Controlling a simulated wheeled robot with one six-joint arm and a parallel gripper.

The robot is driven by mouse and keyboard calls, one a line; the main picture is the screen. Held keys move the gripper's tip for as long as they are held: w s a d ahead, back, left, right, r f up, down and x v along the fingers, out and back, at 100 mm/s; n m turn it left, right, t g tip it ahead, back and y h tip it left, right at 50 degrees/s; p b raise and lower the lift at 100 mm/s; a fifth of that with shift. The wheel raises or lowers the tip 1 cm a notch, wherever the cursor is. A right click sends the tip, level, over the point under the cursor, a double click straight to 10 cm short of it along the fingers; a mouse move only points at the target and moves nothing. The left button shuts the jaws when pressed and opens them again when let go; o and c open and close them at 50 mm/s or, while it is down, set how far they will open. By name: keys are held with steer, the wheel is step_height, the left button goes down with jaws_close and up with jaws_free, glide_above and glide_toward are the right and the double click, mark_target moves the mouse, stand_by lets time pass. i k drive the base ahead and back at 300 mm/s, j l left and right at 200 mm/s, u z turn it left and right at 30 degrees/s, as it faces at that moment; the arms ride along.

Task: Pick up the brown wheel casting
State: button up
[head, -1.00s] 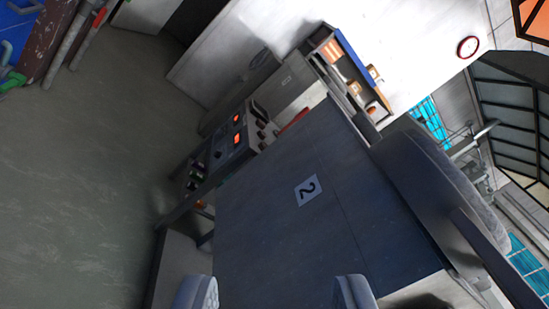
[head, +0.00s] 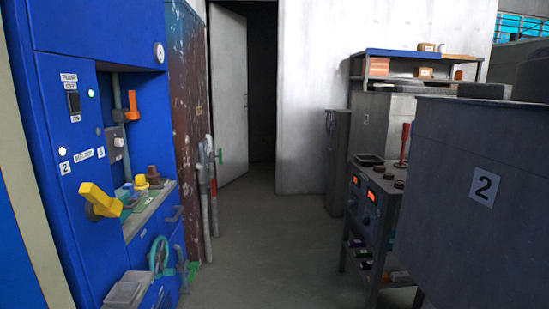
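I cannot make out a brown wheel casting for certain. A small brown object (head: 153,176) stands on the ledge of the blue machine at the left, beside a yellow one; it is too small to identify. A small brown rounded item (head: 458,74) is on the shelf at the upper right, also too small to tell. My gripper is not in view.
The blue machine (head: 105,60) with a yellow lever (head: 98,200) and teal handwheel (head: 159,255) fills the left. At right are a control console (head: 370,200) and a grey cabinet marked 2 (head: 440,150). Clear floor (head: 270,240) leads to an open door (head: 229,95).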

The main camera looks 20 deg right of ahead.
mark_target(399, 184)
steer(key=z, duration=1.9)
steer(key=i+j+u, duration=0.2)
steer(key=j, duration=0.2)
steer(key=j+u, duration=0.2)
steer(key=j, duration=0.2)
steer(key=i+j+z, duration=0.1)
steer(key=i+j, duration=0.4)
steer(key=i, duration=0.3)
steer(key=i+j+z, duration=0.1)
steer(key=i+j, duration=0.4)
steer(key=i, duration=0.25)
steer(key=i+j, duration=0.6)
steer(key=i, duration=0.15)
steer(key=l+z, duration=0.05)
